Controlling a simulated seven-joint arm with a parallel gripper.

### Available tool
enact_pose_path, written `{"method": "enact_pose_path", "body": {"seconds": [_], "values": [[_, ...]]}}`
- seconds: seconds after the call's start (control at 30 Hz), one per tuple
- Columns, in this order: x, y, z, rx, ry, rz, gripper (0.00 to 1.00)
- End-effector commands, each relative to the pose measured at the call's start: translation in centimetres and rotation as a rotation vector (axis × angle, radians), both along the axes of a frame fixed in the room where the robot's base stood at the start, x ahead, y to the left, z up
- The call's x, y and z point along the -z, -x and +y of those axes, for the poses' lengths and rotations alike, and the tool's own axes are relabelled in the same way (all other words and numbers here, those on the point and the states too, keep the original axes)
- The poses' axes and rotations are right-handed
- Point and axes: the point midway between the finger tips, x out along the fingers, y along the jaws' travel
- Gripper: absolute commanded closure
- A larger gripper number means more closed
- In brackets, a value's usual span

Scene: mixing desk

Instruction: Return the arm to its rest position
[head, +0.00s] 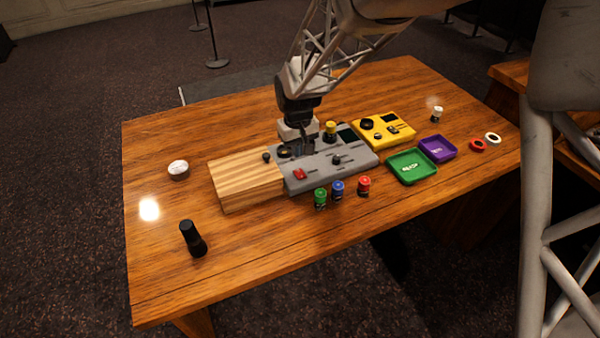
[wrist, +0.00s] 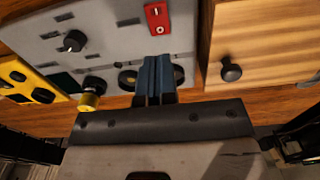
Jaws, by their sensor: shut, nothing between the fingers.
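My gripper (head: 304,148) is over the back left part of the grey mixing desk (head: 356,164). In the wrist view its two blue-grey fingers (wrist: 154,78) are together with nothing between them. They point down at the desk next to two round dark parts. I cannot tell whether the fingertips touch the desk. My arm reaches in from the top of the head view.
A wooden box (head: 246,186) with a dark knob adjoins the desk's left side. A yellow unit (head: 384,130), green tray (head: 412,168) and purple tray (head: 437,150) lie right. Red (head: 364,186), blue (head: 337,190) and green (head: 320,198) jars stand in front.

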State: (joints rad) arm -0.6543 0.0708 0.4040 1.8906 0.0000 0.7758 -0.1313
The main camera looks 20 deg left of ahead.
Motion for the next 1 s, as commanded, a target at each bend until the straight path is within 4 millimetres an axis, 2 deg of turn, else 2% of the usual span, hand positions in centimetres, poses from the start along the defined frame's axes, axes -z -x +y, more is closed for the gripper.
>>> {"method": "enact_pose_path", "body": {"seconds": [0.73,0.87,1.0], "values": [[-0.7,0.0,-0.2,0.003,-0.001,-0.001,1.0],[-1.5,0.0,-1.3,0.019,-0.004,-0.005,1.0],[-3.2,0.0,-3.8,0.055,-0.01,-0.014,1.0]]}}
